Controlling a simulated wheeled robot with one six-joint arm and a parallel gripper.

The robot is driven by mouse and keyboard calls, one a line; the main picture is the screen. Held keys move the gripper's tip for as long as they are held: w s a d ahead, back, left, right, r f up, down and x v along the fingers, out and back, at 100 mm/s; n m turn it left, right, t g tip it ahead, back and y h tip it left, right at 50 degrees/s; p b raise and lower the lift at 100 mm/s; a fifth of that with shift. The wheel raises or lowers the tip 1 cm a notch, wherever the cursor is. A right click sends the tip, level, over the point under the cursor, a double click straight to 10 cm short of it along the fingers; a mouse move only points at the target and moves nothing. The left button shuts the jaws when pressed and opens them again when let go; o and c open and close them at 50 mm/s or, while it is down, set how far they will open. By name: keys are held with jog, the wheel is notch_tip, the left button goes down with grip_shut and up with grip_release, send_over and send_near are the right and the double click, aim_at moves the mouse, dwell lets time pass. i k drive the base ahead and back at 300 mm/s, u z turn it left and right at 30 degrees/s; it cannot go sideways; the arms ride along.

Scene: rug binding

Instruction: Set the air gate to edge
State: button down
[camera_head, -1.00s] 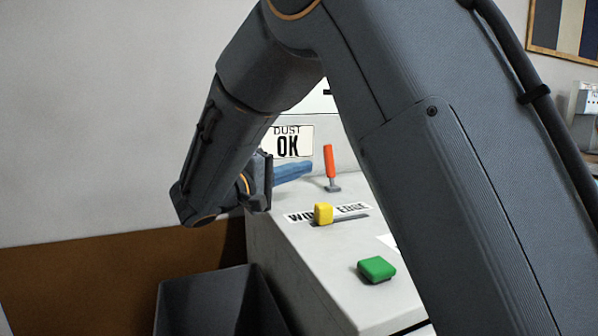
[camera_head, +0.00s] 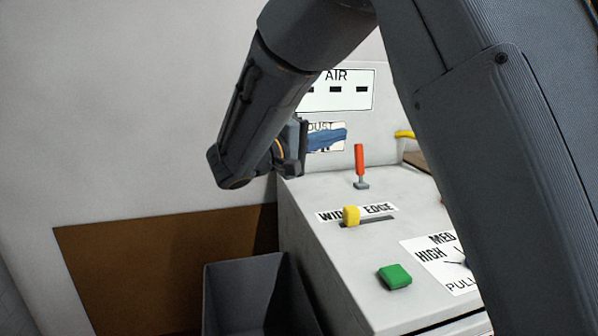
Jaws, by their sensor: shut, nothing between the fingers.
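The air gate is a yellow slider knob (camera_head: 351,215) on the grey cabinet top. It sits at the left end of its dark slot (camera_head: 377,221), by the word WIDE, which the knob partly covers. The word EDGE on the label (camera_head: 378,208) is at the right end. My gripper (camera_head: 343,137) has blue fingers, shut and empty, pointing right above the back left of the cabinet. It is up and left of the yellow knob, apart from it, and covers part of the DUST sign.
A red upright lever (camera_head: 359,164) stands behind the slider. A green button (camera_head: 394,276) is in front. A MED/HIGH dial label (camera_head: 443,262) lies at right, partly behind my arm. An AIR panel (camera_head: 350,92) is on the back wall. A dark bin (camera_head: 245,290) stands left of the cabinet.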

aim_at(351, 215)
jog(key=k, duration=1)
